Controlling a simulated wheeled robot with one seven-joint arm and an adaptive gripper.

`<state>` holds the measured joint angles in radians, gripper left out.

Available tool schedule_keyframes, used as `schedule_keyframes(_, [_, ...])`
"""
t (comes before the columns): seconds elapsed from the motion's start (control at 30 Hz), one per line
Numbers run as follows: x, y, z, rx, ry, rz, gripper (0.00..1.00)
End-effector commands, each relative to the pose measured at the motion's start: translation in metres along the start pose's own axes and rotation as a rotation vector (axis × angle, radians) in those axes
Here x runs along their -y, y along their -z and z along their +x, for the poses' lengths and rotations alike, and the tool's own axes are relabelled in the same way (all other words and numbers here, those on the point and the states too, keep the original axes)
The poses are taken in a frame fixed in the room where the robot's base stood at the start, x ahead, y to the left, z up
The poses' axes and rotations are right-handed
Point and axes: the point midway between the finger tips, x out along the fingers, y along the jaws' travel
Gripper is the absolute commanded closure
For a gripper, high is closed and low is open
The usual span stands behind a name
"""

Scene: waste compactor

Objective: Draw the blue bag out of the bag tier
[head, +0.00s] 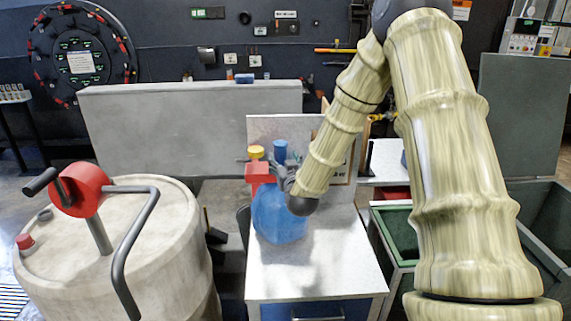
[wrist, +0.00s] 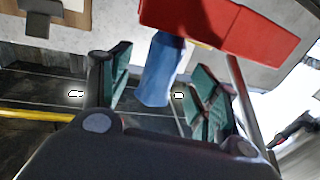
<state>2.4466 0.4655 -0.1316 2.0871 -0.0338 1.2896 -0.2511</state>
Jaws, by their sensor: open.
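A blue bag (head: 278,218) with a rounded body sits on the white table top at the centre of the head view. A narrow blue piece (head: 280,150) rises above it, next to a red block (head: 260,174) and a yellow cap. I cannot tell which of these parts form the bag tier. In the wrist view, my gripper (wrist: 160,66) is open, with a green-padded finger on each side of a narrow blue piece (wrist: 162,70). No clear contact shows. The red block (wrist: 225,25) lies just beyond the fingers. In the head view my arm partly hides the gripper.
A pale drum (head: 150,245) with a red-hubbed crank stands at the left. Green bins (head: 392,235) stand right of the white table (head: 315,275). A grey panel (head: 190,130) stands behind. The table's front is clear.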

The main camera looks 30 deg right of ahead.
Motion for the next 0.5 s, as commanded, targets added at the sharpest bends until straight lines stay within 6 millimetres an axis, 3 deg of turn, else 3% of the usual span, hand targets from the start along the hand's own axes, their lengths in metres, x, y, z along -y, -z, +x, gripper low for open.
schedule_keyframes(0.23, [0.002,0.001,0.031,0.001,0.002,-0.001,0.39])
schedule_keyframes(0.5, [0.003,-0.001,0.043,0.001,0.003,-0.001,0.39])
